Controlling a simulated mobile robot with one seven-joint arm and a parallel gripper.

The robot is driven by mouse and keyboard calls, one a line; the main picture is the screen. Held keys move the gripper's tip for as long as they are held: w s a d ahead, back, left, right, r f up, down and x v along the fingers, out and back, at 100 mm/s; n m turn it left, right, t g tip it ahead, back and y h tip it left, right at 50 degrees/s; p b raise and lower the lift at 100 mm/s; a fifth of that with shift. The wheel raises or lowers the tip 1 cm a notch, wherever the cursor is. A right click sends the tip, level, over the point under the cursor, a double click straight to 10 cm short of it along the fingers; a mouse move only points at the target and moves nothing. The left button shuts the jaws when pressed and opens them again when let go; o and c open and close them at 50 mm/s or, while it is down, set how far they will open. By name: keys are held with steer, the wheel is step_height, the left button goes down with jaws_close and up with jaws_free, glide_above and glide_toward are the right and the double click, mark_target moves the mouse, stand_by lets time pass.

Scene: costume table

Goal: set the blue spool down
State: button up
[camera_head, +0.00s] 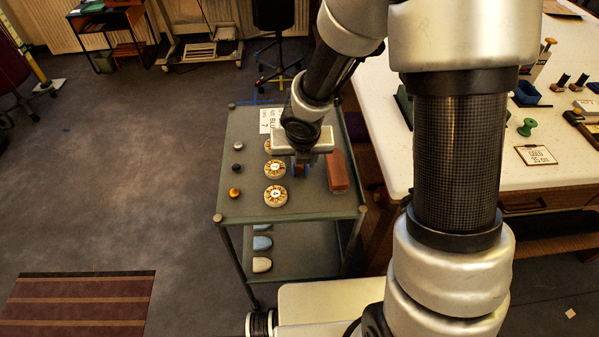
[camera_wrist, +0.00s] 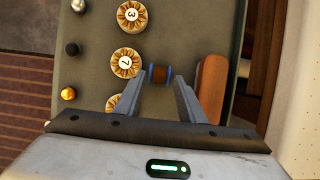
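A small spool (camera_wrist: 160,75) with blue ends and a brown middle sits between the fingertips of my gripper (camera_wrist: 161,80) in the wrist view. The fingers appear to press on its two blue ends. In the head view my gripper (camera_head: 300,168) points down over the grey-green cart top (camera_head: 255,207), and a bit of blue shows under it. The wrist and gripper body hide most of the spool there. I cannot tell whether the spool touches the cart top.
Numbered rosettes (camera_head: 275,195) stand in a column just left of my gripper, with several small knobs (camera_head: 235,193) further left. A brown block (camera_head: 337,170) lies close on the right. A printed card (camera_head: 270,120) lies at the back. A white table (camera_head: 455,160) stands right.

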mark_target(299, 166)
steer(key=b+x, duration=0.1)
steer(key=x, duration=0.2)
steer(key=shift+f, duration=0.15)
steer(key=c, duration=0.8)
steer(key=shift+o, duration=0.2)
step_height(299, 166, up, 10)
steer(key=p, duration=0.7)
steer(key=d+r+m+g+h+p, duration=0.35)
steer(key=d+m, duration=0.55)
steer(key=m, duration=0.8)
steer(key=s+r+m+g+y, duration=0.1)
steer(key=m, duration=0.5)
steer(key=s+m+g+y+p, duration=0.1)
steer(key=s+m+g, duration=0.1)
steer(key=m, duration=0.4)
steer(key=s+r+m+g+y+p, duration=0.1)
steer(key=m+g, duration=0.1)
steer(key=m, duration=0.5)
steer(key=shift+s+d+r+g+y, duration=0.2)
steer(key=shift+d+r+g+y, duration=0.05)
steer(key=shift+d+r, duration=0.15)
